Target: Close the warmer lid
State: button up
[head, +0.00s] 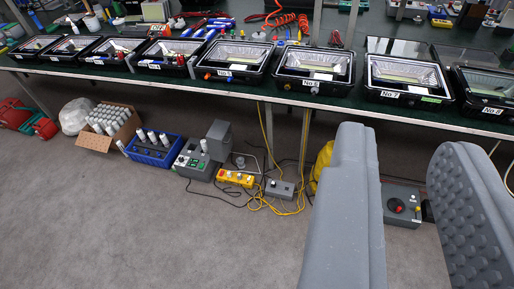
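I cannot make out anything that is clearly a warmer or its lid. A row of black floodlight housings with numbered labels lies along the front of the green bench, among them No.7 (408,97) and No.8 (490,110). Dark glass panels (398,47) stand or lie behind these two; I cannot tell if they are hinged to them. My gripper (405,150) shows large at the lower right, its two grey padded fingers wide apart. Only floor and a grey box show between them, with nothing held. The fingers hide part of the floor and bench leg area.
Under the bench stand a cardboard box of white tubes (101,143), a blue crate (170,154), a grey control box (196,160), a yellow switch box (235,178) with loose cables, and a grey box with a red button (398,206). The carpet at lower left is clear.

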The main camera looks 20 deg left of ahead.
aim_at(220, 137)
jog(key=z, duration=0.1)
jog(key=i, duration=1.75)
jog(key=u, duration=0.95)
jog(key=i, duration=0.4)
jog(key=u, duration=0.4)
